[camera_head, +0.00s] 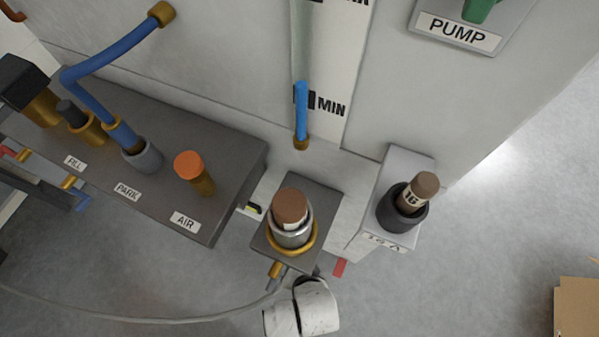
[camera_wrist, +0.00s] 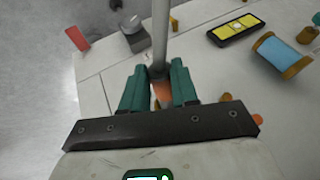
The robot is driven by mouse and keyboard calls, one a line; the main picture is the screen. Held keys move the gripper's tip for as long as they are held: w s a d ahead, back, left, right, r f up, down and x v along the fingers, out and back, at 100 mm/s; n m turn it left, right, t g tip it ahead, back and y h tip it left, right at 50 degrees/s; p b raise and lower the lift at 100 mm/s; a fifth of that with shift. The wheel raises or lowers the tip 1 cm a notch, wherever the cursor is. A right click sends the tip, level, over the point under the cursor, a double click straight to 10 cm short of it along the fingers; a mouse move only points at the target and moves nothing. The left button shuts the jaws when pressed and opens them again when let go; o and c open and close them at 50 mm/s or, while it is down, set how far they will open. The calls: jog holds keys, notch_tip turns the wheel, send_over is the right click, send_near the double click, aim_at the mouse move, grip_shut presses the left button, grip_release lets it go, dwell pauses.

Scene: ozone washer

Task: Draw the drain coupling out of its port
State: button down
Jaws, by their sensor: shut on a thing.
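In the head view, a dark block (camera_head: 318,194) carries a brown-capped fitting (camera_head: 290,208) with a metal collar and brass ring. A small brass fitting (camera_head: 276,269), apparently the drain coupling, shows at the block's front edge, with a thin grey hose (camera_head: 150,318) running left from it. My white wrist part lies just in front; my fingers are hidden there. In the wrist view my gripper (camera_wrist: 159,90) has teal fingers shut on an orange-copper piece (camera_wrist: 162,95) with a grey rod or hose (camera_wrist: 160,35) rising from it. Whether it is still seated in a port cannot be told.
A dark manifold (camera_head: 225,200) with blue hose and orange-capped fitting (camera_head: 190,170) stands left. A light block (camera_head: 405,165) with a brown plug (camera_head: 424,187) stands right. A red tab (camera_head: 340,267) is near my wrist. A cardboard box (camera_head: 578,307) is far right. Floor between is clear.

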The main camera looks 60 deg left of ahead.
jog(key=s+d+p, duration=0.2)
jog(key=s+d, duration=0.2)
jog(key=s, duration=0.2)
jog(key=shift+s+f, duration=0.2)
jog(key=shift+f, duration=0.15)
dwell(1.2)
